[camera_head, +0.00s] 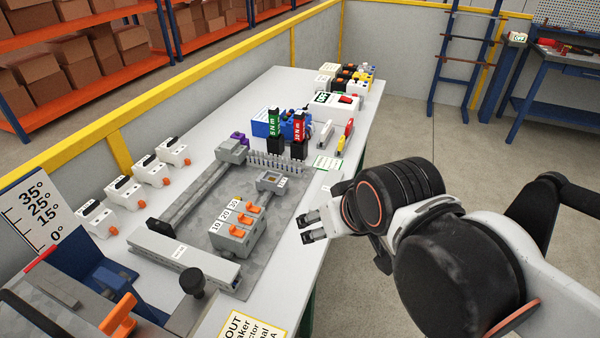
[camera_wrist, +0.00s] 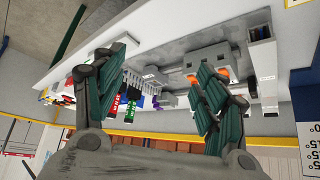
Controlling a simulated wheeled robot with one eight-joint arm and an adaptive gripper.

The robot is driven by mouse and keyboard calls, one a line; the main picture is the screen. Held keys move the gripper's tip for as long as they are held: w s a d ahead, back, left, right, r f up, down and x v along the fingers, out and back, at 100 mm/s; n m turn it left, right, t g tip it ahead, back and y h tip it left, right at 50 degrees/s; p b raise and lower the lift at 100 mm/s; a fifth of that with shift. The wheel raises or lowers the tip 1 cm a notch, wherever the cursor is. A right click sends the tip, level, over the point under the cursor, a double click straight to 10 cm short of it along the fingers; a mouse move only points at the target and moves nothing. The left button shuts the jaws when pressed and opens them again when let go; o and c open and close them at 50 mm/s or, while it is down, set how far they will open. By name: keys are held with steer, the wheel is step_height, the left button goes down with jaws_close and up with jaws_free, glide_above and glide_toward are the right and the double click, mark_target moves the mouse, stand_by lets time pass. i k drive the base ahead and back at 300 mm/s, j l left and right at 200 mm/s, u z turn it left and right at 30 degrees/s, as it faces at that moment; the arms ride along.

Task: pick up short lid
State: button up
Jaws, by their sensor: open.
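My gripper (camera_head: 310,227) is open and empty, held above the right edge of the table at the height of the grey plate. In the wrist view its two green-padded fingers stand wide apart, with my gripper (camera_wrist: 164,62) framing part of the table between them. A grey bar-shaped duct with a small white label (camera_head: 193,262) lies across the near end of the plate, to the left of and nearer than my gripper. It looks like the piece with the lid, but I cannot tell the lid from its base. The labelled duct also shows in the wrist view (camera_wrist: 262,60), right of the fingers.
The grey plate (camera_head: 185,229) carries a block with orange switches (camera_head: 238,231) and a long rail (camera_head: 200,191). Torque drivers (camera_head: 299,137) stand at the far end. White breakers (camera_head: 150,170) line the left side. A dark knob (camera_head: 194,283) stands near the duct.

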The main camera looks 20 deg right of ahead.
mark_target(332, 175)
steer(key=i+l+u, duration=0.25)
steer(key=l+u, duration=0.25)
steer(key=l, duration=0.15)
steer(key=i+l+u, duration=0.25)
steer(key=l, duration=0.15)
steer(key=k+j+z, duration=0.2)
steer(key=j+z, duration=0.2)
steer(key=j, duration=0.2)
